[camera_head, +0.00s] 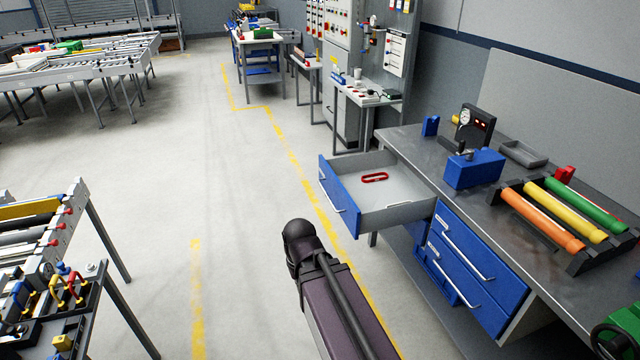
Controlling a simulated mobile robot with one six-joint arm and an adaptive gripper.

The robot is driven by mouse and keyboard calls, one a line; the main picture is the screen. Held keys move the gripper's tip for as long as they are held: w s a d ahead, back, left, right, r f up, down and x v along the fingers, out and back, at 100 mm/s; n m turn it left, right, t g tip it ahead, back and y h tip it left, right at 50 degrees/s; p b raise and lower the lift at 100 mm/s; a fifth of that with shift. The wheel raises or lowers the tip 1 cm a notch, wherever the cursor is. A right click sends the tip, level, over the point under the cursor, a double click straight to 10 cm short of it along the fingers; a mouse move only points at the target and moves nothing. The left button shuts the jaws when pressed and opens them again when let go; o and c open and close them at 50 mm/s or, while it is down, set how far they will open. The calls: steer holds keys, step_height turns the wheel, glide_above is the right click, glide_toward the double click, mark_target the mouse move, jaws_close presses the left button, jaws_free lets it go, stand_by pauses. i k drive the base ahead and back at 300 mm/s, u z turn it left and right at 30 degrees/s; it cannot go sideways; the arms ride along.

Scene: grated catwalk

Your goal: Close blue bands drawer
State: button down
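A drawer with a blue front (338,197) and a grey inside (405,190) stands pulled out from the upper left end of the workbench's drawer unit. A red oblong band or ring (375,178) lies on its floor. The front has a pale bar handle (336,201) and faces left. No label can be read. Part of my dark arm rises from the bottom edge, below and left of the drawer in the picture, apart from it. My gripper's fingers do not show.
Two shut blue drawers (468,265) with bar handles sit beside the open one. The metal workbench (415,150) carries a blue box (474,168), a gauge unit (475,125) and coloured rolls (542,218). Open floor (240,220) lies left; a rack (70,285) stands lower left.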

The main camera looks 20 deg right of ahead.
mark_target(361, 206)
steer(key=z, duration=0.2)
steer(key=i, duration=1.05)
steer(key=z, duration=0.45)
